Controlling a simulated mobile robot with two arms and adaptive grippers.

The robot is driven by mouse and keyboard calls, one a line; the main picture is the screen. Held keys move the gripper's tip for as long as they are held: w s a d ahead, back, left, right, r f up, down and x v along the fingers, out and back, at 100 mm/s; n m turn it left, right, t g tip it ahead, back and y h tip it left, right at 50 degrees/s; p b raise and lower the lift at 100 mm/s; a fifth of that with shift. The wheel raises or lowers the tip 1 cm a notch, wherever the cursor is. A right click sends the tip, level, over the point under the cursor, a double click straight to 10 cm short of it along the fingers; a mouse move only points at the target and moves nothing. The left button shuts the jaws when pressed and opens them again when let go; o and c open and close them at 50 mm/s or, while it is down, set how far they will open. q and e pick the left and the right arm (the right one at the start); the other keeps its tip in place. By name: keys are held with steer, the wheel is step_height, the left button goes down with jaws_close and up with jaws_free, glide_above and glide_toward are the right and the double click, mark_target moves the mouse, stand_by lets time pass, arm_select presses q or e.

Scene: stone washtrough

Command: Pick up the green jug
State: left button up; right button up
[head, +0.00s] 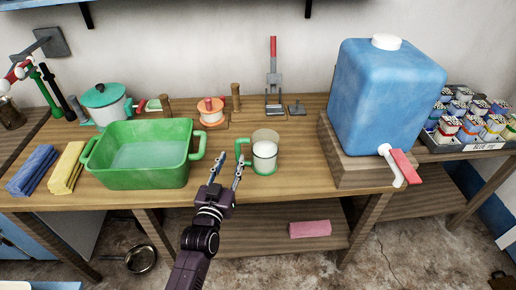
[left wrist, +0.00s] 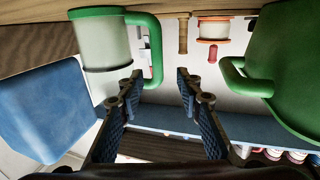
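The green jug (head: 264,155) stands upright on the wooden table, a clear body with a green base and a green handle (head: 240,150) on its left. In the left wrist view the scene is upside down and the jug (left wrist: 104,45) is at upper left, its handle (left wrist: 155,50) beyond the fingertips. My left gripper (head: 229,165) is open and empty, just in front of the handle; it also shows in the left wrist view (left wrist: 158,77). I cannot tell whether a fingertip touches the handle. My right gripper is not in view.
A green basin (head: 140,176) stands close left of my gripper. A big blue water container (head: 385,98) with a red-handled tap (head: 402,165) stands on a wooden block at right. An orange-and-white spool (head: 211,112) is behind. The table is bare between jug and block.

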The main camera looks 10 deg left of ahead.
mark_target(237, 151)
arm_select(q)
steer(key=shift+w+d+r, duration=0.1)
steer(key=shift+w, duration=1.15)
steer(key=w, duration=0.4)
steer(key=shift+f+p, duration=0.35)
steer(key=shift+p, duration=0.05)
steer(key=shift+w, duration=0.1)
steer(key=shift+c, duration=0.6)
steer(key=c, duration=0.5)
jaws_close()
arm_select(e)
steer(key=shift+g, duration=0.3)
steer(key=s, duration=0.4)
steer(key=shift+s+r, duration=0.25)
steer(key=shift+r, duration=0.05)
arm_select(q)
steer(key=shift+r, duration=0.15)
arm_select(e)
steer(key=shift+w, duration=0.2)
